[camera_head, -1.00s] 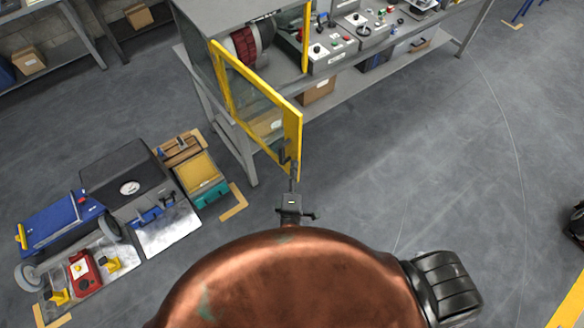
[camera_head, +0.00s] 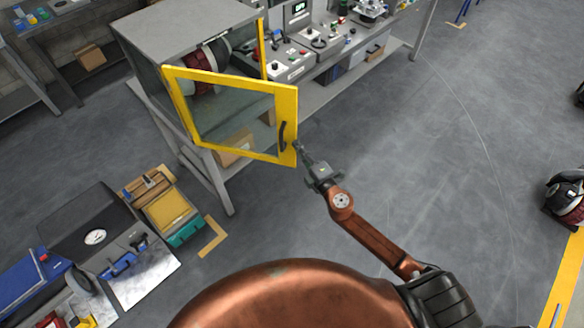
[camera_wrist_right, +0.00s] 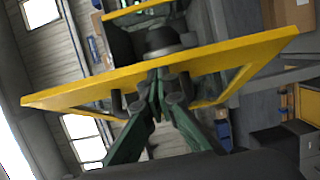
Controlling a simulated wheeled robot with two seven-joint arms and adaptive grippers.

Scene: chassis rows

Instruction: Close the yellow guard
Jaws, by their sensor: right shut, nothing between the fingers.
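The yellow guard (camera_head: 283,95) is a yellow-framed clear door hinged on the left of a grey cabinet (camera_head: 190,22) on the workbench. It stands partly open, its free right edge swung out from the cabinet front. A dark handle (camera_head: 283,135) is on that edge. My right gripper (camera_head: 298,147) is shut and empty, its tips at or very near the free edge beside the handle. In the right wrist view the shut fingers (camera_wrist_right: 157,88) meet the yellow frame (camera_wrist_right: 215,58); whether they touch cannot be told. My left gripper is not in view.
A red-and-dark round part (camera_head: 208,58) sits inside the cabinet. Control boxes (camera_head: 318,38) stand on the bench to its right. A cart with a teal bin (camera_head: 185,228) and tools is at lower left.

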